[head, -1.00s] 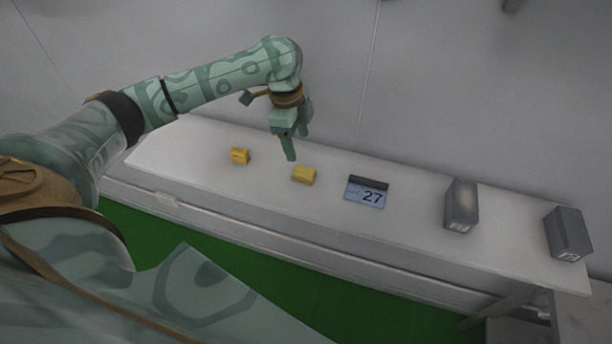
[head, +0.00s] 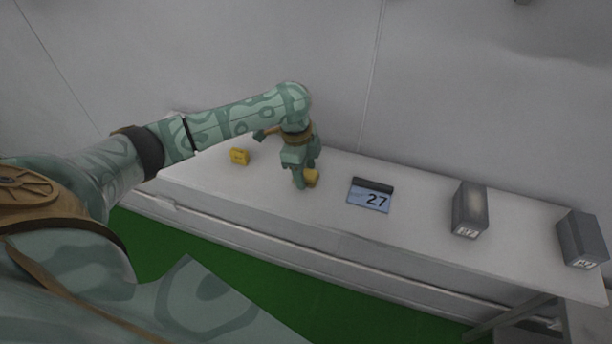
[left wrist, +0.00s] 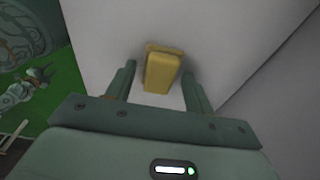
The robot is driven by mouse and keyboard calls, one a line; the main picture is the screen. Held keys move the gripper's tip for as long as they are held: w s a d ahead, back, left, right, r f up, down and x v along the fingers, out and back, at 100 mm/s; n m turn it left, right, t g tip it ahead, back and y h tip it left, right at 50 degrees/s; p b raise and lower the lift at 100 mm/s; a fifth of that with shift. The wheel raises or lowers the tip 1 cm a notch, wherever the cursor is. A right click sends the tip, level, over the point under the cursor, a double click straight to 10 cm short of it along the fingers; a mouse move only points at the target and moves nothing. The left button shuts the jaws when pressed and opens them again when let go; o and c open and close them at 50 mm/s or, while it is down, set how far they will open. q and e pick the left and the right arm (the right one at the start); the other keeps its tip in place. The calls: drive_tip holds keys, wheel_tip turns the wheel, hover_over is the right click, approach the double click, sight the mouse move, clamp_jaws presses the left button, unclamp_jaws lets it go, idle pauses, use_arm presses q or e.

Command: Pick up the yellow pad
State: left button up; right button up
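In the left wrist view, the pad (left wrist: 162,72) shows in the gap between the fingertips of the left gripper (left wrist: 158,70). The fingers are open, with a gap on both sides of the pad.
A blue card marked 27 (head: 370,196) lies to the right. Two grey boxes stand further right, one nearer (head: 470,209) and one at the end (head: 582,240). A wall rises behind.

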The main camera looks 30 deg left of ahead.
sight(309, 175)
use_arm(q)
drive_tip(key=c, duration=0.6)
drive_tip(key=shift+c, duration=0.2)
drive_tip(key=shift+r, duration=0.3)
drive_tip(key=r, duration=0.1)
drive_tip(key=r+p, duration=0.2)
drive_tip(key=r, duration=0.1)
drive_tip(key=shift+s+d, duration=0.25)
drive_tip(key=shift+d, duration=0.05)
drive_tip(key=s+d+r+p, duration=0.4)
drive_tip(key=s+d+r, duration=0.4)
drive_tip(key=s+d, duration=0.1)
drive_tip(key=shift+s+r, duration=0.2)
drive_tip(key=shift+s, duration=0.15)
